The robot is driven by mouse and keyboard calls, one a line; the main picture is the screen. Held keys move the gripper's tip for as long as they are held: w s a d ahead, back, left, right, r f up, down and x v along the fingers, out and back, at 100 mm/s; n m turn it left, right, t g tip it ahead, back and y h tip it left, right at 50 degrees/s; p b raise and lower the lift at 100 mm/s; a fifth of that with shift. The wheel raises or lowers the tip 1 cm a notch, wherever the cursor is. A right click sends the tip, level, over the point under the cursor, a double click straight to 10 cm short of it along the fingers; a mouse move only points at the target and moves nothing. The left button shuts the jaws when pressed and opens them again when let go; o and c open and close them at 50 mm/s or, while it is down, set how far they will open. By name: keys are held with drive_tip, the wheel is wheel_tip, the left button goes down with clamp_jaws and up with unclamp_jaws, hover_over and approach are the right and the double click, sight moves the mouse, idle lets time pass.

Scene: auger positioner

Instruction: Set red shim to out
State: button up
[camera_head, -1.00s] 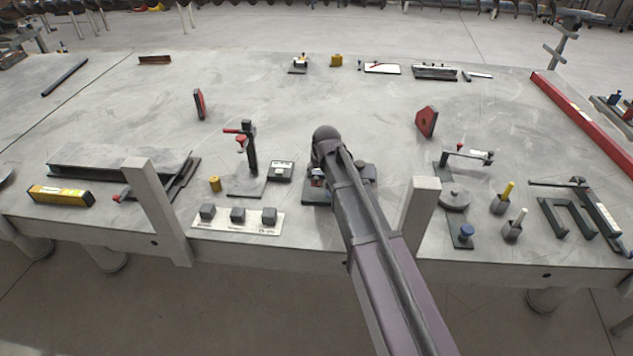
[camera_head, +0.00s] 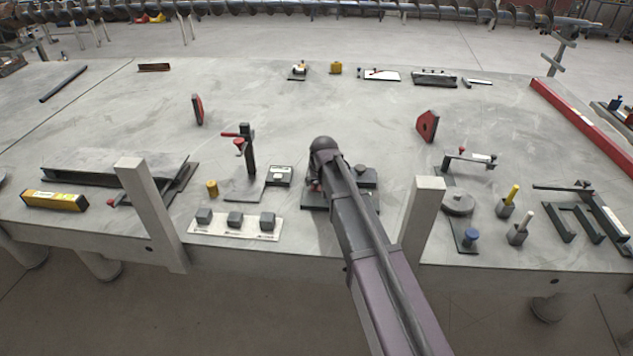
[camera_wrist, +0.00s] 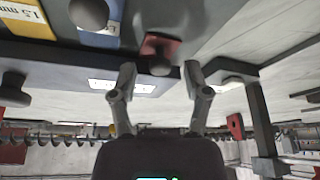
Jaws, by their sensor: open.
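The red shim (camera_wrist: 172,46) shows in the wrist view as a small red block with a dark round knob (camera_wrist: 160,66) on its near side. My gripper (camera_wrist: 159,70) is open, with one finger on each side of the knob in the picture. I cannot tell whether the fingers reach around it. A yellow shim (camera_wrist: 28,24) marked "1.5 mm" and a blue shim (camera_wrist: 100,38) stand to the left in a dark holder with a white label (camera_wrist: 122,87). In the head view my arm hides most of this fixture (camera_head: 366,174) and my gripper.
In the head view, a plate with several grey blocks (camera_head: 215,231) and a red-handled clamp (camera_head: 248,150) are left of my arm. A light post (camera_head: 422,205) rises close on the right, another post (camera_head: 145,205) further left. The table's middle (camera_head: 310,105) is mostly clear.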

clamp_jaws()
drive_tip(key=shift+s, duration=2.45)
unclamp_jaws()
drive_tip(key=shift+a, duration=0.1)
drive_tip(key=shift+w, duration=0.15)
